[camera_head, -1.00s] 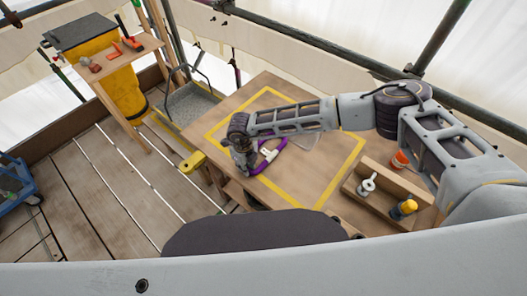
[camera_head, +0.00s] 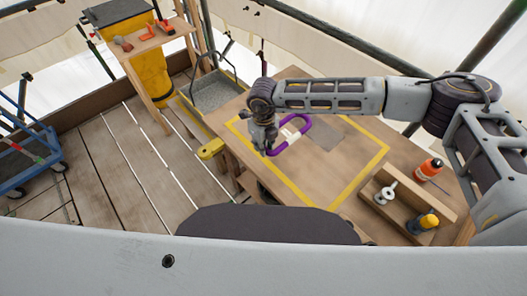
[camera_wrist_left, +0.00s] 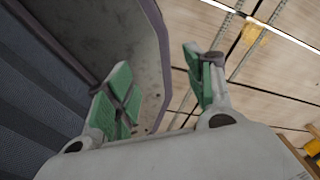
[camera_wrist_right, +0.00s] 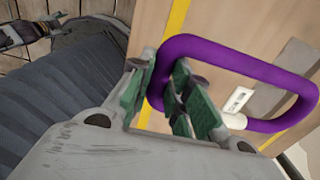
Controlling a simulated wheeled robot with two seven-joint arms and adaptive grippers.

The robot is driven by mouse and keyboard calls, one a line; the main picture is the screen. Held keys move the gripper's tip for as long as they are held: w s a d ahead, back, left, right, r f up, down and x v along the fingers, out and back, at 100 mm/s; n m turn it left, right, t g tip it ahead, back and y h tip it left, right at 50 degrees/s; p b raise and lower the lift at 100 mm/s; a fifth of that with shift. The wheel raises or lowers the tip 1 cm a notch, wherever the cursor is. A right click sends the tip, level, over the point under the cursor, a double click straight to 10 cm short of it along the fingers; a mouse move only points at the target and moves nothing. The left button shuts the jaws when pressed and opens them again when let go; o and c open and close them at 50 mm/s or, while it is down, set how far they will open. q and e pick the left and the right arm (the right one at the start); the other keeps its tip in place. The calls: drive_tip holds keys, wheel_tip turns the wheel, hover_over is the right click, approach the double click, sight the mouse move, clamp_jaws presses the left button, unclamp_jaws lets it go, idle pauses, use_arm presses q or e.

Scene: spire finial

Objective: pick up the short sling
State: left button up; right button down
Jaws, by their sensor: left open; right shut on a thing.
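The short sling is a purple loop with a white label (camera_head: 292,134). It also shows large in the right wrist view (camera_wrist_right: 228,50), where one side of the loop passes between my right fingers. My right gripper (camera_head: 268,148) is shut on the end of the sling, over the left part of the table's yellow-outlined area. Its green-padded fingers (camera_wrist_right: 172,100) sit around the purple band. My left gripper (camera_wrist_left: 160,95) is open and empty, with wooden deck boards below it; it does not show in the head view.
The wooden table (camera_head: 350,185) carries a thin grey sheet (camera_head: 325,134), an orange bottle (camera_head: 428,169) and a wooden holder (camera_head: 405,232) with a white spool-like piece and a yellow-topped item. A grey tray (camera_head: 216,92) stands behind left. A blue cart (camera_head: 28,160) is far left.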

use_arm(q)
drive_tip(key=shift+w+a+f, duration=0.1)
drive_tip(key=shift+w+a, duration=0.1)
drive_tip(key=shift+a, duration=0.6)
drive_tip(key=shift+d, duration=0.1)
